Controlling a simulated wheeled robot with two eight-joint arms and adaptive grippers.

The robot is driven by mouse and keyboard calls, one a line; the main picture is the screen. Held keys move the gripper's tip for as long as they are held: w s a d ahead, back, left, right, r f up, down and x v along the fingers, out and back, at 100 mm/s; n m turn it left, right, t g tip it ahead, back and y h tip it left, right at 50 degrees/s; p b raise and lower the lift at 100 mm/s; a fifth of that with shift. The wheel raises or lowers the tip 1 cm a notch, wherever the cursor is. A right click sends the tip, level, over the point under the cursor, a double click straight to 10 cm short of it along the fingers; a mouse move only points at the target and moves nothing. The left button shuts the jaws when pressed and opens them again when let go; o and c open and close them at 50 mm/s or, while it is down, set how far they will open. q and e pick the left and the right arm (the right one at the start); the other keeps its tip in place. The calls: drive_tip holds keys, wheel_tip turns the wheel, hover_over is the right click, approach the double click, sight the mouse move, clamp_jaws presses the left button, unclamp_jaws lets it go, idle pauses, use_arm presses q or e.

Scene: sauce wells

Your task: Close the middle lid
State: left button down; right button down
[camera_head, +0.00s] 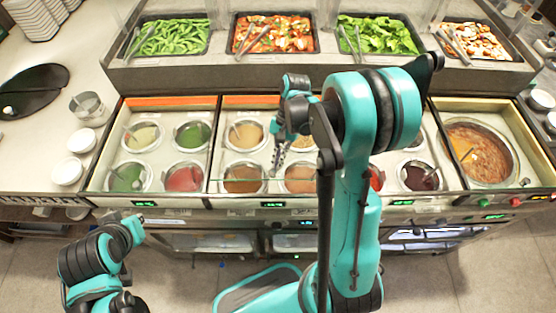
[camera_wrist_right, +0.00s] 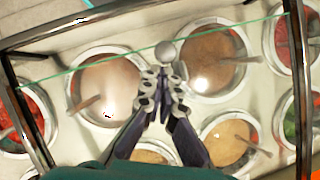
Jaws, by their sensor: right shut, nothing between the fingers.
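The middle lid is a clear glass pane over the middle sauce wells; its thin green edge (camera_head: 240,180) crosses the front wells in the head view. In the right wrist view the same glass edge (camera_wrist_right: 100,60) runs slantwise across the wells, with a round silver knob (camera_wrist_right: 165,52) close to it. I cannot tell the pane's exact tilt. My right gripper (camera_head: 277,165) is above the middle wells, shut and empty. In the wrist view its fingertips (camera_wrist_right: 163,85) are just below the knob; contact is unclear. My left arm shows at the lower left, its fingers not visible.
Sauce wells with ladles lie under the gripper, including a brown well (camera_wrist_right: 107,88). A large well (camera_head: 482,155) is at the right. Food trays (camera_head: 273,50) stand behind a ledge. White bowls (camera_head: 68,172) are on the left counter.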

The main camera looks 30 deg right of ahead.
drive_tip(key=s, duration=0.1)
drive_tip(key=s+a, duration=0.1)
drive_tip(key=s, duration=0.1)
drive_tip(key=s+a, duration=0.1)
drive_tip(key=shift+s+a, duration=0.1)
drive_tip(key=shift+s, duration=0.3)
drive_tip(key=shift+r, duration=0.1)
wheel_tip(320, 180, up, 9)
drive_tip(key=p, duration=0.6)
hover_over(278, 176)
drive_tip(key=w+d, duration=0.1)
drive_tip(key=d, duration=0.2)
drive_tip(key=shift+a, duration=0.15)
